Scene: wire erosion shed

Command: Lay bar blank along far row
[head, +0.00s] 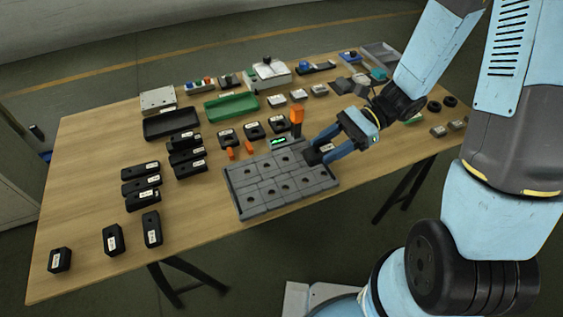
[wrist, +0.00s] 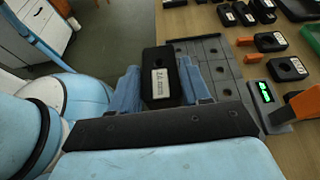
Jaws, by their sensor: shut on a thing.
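My gripper (head: 322,149) is shut on a black bar blank (wrist: 162,60) with a white label. In the wrist view the blank lies between the two blue fingers (wrist: 160,88), its long side pointing away from the wrist. In the head view it is mostly hidden by the fingers, near the far right corner of the grey fixture plate (head: 270,194). The plate has rows of block-like pieces with round holes and also shows in the wrist view (wrist: 226,72). I cannot tell whether the blank touches the plate.
A unit with a green display (head: 280,142) and an orange post (head: 297,116) stands behind the plate. Two small orange pieces (head: 230,153) stand nearby. Several black labelled blocks (head: 188,155) lie to the left. Green tray (head: 232,107) and black tray (head: 171,123) are farther back.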

